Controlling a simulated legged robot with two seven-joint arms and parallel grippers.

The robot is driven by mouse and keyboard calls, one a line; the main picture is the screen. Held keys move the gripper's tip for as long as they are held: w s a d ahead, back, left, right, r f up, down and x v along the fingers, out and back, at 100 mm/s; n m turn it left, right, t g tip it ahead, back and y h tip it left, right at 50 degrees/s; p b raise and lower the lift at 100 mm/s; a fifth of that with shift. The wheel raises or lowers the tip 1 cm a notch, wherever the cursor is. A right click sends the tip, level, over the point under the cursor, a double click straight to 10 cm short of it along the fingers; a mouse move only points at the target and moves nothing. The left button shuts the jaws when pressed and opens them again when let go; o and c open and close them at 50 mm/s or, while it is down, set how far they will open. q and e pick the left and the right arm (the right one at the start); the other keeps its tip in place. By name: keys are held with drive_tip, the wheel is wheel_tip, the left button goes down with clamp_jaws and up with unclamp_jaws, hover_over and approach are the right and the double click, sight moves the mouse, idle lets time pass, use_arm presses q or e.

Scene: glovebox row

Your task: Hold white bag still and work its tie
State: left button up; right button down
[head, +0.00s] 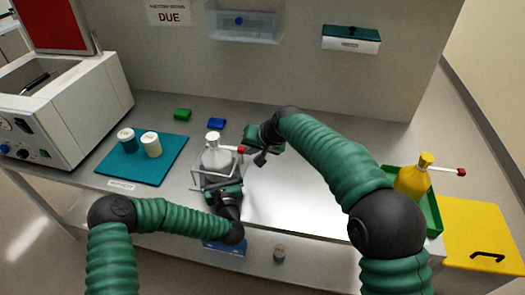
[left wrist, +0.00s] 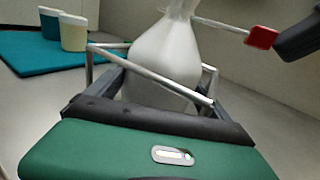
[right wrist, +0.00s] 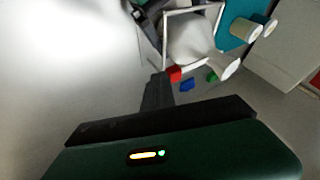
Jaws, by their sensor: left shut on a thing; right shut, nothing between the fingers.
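The white bag (head: 215,160) stands upright in a wire frame (head: 196,178), its neck gathered at the top. Its tie ends in a red tab (head: 240,149) that sticks out to the right. My left gripper (head: 222,184) is at the near side of the frame. In the left wrist view its fingers lie on both sides of the white bag (left wrist: 165,65), shut on its lower part. My right gripper (head: 258,158) is shut and empty, just right of the red tab. In the right wrist view the red tab (right wrist: 175,73) is close beyond the fingertips; whether they touch is unclear.
A teal mat (head: 165,172) with two lidded jars is at left, beside a white machine (head: 60,105). Green (head: 182,114) and blue (head: 217,124) blocks lie behind the bag. A yellow bag (head: 412,180) sits in a green tray (head: 433,215) at right. The bench between is clear.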

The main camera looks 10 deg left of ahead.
drive_tip(key=shift+a, duration=0.55)
drive_tip(key=s+d+r, duration=0.4)
drive_tip(key=d+r, duration=0.3)
drive_tip(key=d, duration=0.1)
drive_tip(key=shift+s+d+r, duration=0.15)
drive_tip(key=shift+s+r, duration=0.1)
drive_tip(key=shift+r, duration=0.15)
use_arm(q)
drive_tip(key=o, duration=1.5)
drive_tip(key=shift+s, duration=0.1)
